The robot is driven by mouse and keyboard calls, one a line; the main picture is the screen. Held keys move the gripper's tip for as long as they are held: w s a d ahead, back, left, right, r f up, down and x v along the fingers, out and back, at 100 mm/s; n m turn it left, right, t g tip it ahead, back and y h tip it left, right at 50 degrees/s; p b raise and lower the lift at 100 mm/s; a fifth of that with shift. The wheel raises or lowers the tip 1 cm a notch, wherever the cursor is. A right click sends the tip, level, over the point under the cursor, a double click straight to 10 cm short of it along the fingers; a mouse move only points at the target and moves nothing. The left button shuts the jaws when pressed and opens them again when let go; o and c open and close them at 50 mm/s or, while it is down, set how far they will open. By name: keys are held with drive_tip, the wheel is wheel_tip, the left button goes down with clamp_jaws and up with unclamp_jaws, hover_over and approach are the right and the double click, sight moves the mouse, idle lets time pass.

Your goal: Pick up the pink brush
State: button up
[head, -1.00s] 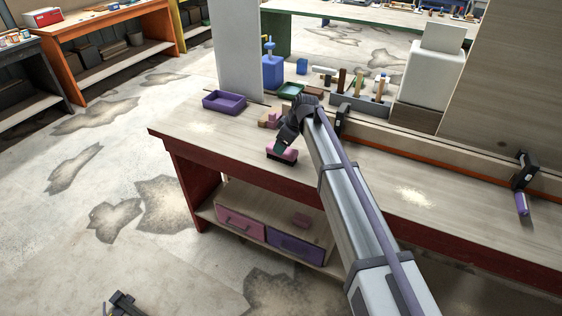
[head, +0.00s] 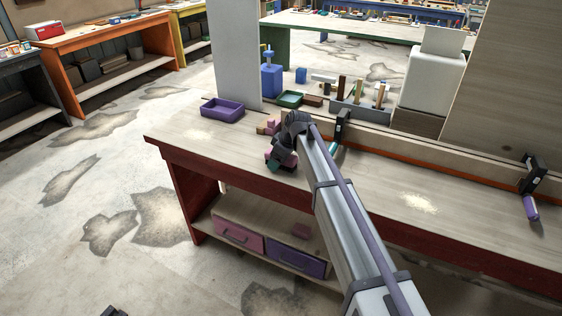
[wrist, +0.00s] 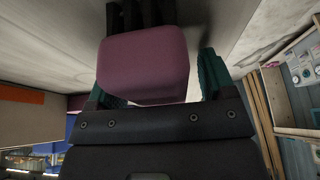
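The pink brush (wrist: 145,62) fills the middle of the wrist view, its mauve-pink block nearest and dark bristles beyond it, against the pale bench top. My gripper (wrist: 157,82) has its teal fingers on either side of the block. A narrow gap shows between the block and the right finger; the left finger is partly hidden by the block, so contact there is unclear. In the head view, my gripper (head: 278,163) is low over the bench near its front edge and covers much of the brush (head: 290,160).
A purple tray (head: 222,110) stands left on the workbench (head: 385,185). Small pink and tan blocks (head: 268,127) sit just behind my gripper. A clamp (head: 341,125) stands to its right, and a tool rack (head: 360,112) is farther back. The front-left bench top is clear.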

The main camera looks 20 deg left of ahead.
drive_tip(key=c, duration=1)
